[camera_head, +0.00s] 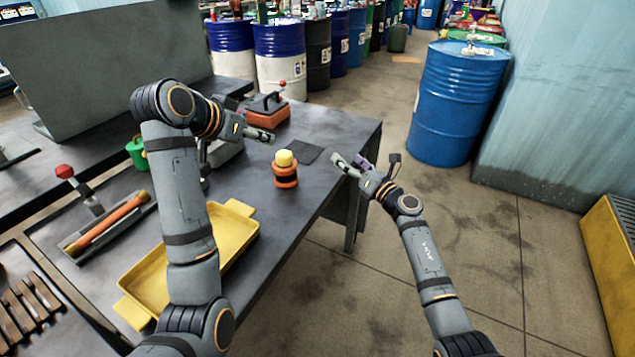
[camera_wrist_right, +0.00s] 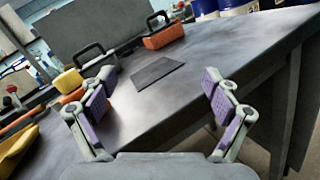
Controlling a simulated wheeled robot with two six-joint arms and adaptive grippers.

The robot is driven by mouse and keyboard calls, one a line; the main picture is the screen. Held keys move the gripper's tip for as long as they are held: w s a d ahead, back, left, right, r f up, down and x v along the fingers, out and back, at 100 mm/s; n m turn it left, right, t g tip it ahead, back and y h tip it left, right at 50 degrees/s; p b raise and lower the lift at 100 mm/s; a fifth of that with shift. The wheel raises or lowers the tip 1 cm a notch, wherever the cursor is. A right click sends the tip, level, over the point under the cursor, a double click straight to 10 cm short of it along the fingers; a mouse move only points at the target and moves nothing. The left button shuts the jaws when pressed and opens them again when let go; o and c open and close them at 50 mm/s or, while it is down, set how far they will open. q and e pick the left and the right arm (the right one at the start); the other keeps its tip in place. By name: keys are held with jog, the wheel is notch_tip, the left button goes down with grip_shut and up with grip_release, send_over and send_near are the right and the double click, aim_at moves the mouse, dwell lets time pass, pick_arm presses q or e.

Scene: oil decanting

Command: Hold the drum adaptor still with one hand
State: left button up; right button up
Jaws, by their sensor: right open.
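A short round piece (camera_head: 286,172) with orange and black bands and a yellow top stands upright on the grey table; it may be the drum adaptor, but I cannot be sure. In the right wrist view its yellow top (camera_wrist_right: 67,82) shows at the left, partly behind a finger. My right gripper (camera_head: 365,164) is open and empty, right of this piece and beyond the table edge. Its spread purple-padded fingers (camera_wrist_right: 160,92) show with nothing between them. My left gripper (camera_head: 266,134) is above the table behind the piece, apart from it; its finger opening is unclear.
A yellow tray (camera_head: 240,207) lies at the table's front. A dark mat (camera_head: 305,152) and an orange-red handled box (camera_head: 270,114) are at the back. A blue drum (camera_head: 458,105) stands on the floor at right; several drums line the back.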

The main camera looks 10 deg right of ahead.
aim_at(294, 172)
jog(key=s+a+n+g+y, duration=0.1)
jog(key=s+a+n, duration=0.2)
jog(key=s+a+n+g+y, duration=0.1)
jog(key=s+a+n+g, duration=0.1)
jog(key=s+a+n, duration=0.1)
jog(key=s+a+n+g+y, duration=0.1)
jog(key=s+a+n, duration=0.1)
jog(key=s+a, duration=0.1)
jog(key=shift+a+r+n+y, duration=0.2)
jog(key=shift+a+n+y, duration=0.15)
jog(key=shift+a, duration=0.25)
jog(key=x, duration=1)
jog(key=shift+w+a+f, duration=0.1)
jog(key=shift+a+f, duration=0.1)
jog(key=c, duration=1.6)
